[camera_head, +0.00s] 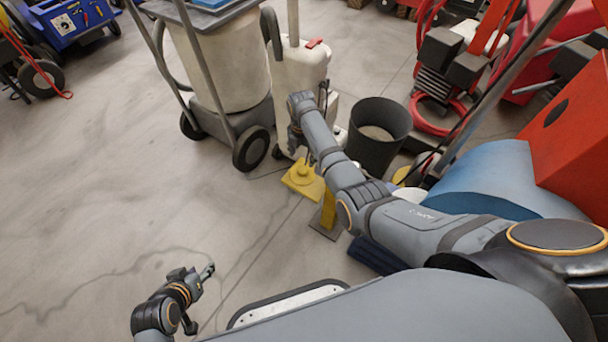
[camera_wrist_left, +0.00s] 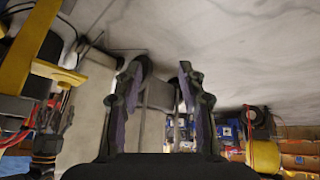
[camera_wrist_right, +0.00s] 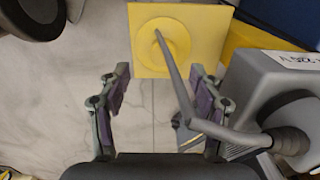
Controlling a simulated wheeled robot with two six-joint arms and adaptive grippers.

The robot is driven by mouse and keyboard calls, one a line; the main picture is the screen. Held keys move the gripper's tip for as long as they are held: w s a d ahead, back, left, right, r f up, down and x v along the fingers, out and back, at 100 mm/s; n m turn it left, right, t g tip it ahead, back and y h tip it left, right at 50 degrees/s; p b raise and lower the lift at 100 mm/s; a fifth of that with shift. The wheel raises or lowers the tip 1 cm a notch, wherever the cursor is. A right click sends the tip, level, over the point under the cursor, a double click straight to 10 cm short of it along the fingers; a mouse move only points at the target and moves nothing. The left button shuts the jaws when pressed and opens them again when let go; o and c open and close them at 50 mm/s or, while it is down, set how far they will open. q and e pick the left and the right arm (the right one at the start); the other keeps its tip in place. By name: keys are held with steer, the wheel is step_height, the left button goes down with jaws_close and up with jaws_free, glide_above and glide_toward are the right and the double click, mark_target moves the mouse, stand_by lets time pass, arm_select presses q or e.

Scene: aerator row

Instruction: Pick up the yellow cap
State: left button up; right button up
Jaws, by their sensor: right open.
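The yellow cap (camera_head: 304,173) appears as a round yellow disc on a square yellow plate near the floor. In the right wrist view the cap (camera_wrist_right: 147,42) lies ahead of the fingertips, near the top of the picture. A grey curved bar crosses in front of it. My right gripper (camera_head: 296,148) hangs above and beside the cap; its fingers (camera_wrist_right: 160,78) are apart with nothing between them. My left gripper (camera_head: 203,279) is low at the front left, far from the cap. Its fingers (camera_wrist_left: 163,75) are apart and empty in the left wrist view.
A wheeled cart with a large bin (camera_head: 225,65) stands behind the cap. A dark bucket (camera_head: 378,137) is to the right, and a yellow upright post (camera_head: 328,208) on a dark base is in front. Blue and red machines crowd the right. Open floor lies left.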

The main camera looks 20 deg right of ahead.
mark_target(303, 169)
steer(key=shift+f, duration=0.6)
steer(key=shift+s+f+b, duration=0.15)
steer(key=shift+f+b, duration=0.45)
steer(key=shift+f, duration=0.05)
arm_select(q)
steer(key=w+a+r+t, duration=0.1)
steer(key=w+r+t, duration=0.7)
steer(key=w+r, duration=0.5)
arm_select(e)
steer(key=shift+s+f+b, duration=0.15)
steer(key=shift+f+b, duration=0.3)
steer(key=shift+f, duration=0.25)
steer(key=shift+f+b, duration=0.45)
steer(key=shift+f, duration=0.2)
steer(key=shift+f+b, duration=0.3)
steer(key=shift+f, duration=0.3)
arm_select(q)
step_height(303, 169, up, 16)
steer(key=t, duration=0.7)
steer(key=shift+w+a+r+t, duration=0.2)
steer(key=shift+w+t, duration=0.1)
steer(key=shift+w, duration=0.1)
arm_select(e)
steer(key=shift+c, duration=0.4)
steer(key=c, duration=1.2)
steer(key=shift+o, duration=0.2)
